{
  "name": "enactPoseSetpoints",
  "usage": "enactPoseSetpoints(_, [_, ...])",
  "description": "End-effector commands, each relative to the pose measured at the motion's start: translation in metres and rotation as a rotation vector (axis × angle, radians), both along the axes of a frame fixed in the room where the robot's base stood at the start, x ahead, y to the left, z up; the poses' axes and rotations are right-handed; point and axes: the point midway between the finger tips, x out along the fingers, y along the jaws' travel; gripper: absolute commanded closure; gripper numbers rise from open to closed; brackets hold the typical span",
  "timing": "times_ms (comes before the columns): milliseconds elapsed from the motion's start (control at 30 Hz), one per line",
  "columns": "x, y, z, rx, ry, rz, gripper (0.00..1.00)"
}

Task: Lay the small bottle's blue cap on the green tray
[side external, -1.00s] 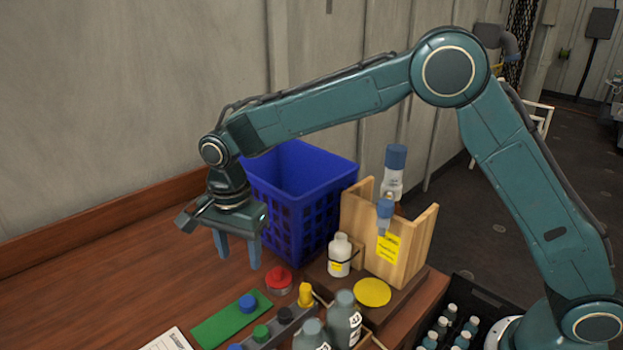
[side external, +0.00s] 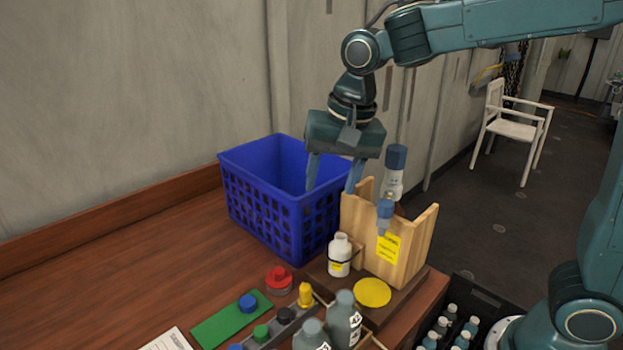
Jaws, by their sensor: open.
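A blue cap (side external: 247,303) lies on the green tray (side external: 215,330), towards its far right end. My gripper (side external: 332,188) is open and empty, pointing down above the small bottle and in front of the blue crate. It is well apart from the tray and the cap.
A blue crate (side external: 255,208) stands behind the table's middle. The wooden stand (side external: 408,255) holds blue-capped bottles. A red knob (side external: 278,280), a yellow disc (side external: 373,292), a grey rack (side external: 285,316) with coloured caps and grey bottles (side external: 344,320) crowd the front. The table's left is clear.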

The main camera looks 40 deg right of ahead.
Motion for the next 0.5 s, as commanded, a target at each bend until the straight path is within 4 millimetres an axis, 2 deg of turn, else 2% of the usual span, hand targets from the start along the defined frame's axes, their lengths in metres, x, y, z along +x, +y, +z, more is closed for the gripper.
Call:
enactPoseSetpoints(233, [-0.051,-0.036,0.022,-0.04,-0.086,0.159,0.49])
enactPoseSetpoints(500, [-0.108,-0.066,0.027,-0.11,-0.174,0.333,0.49])
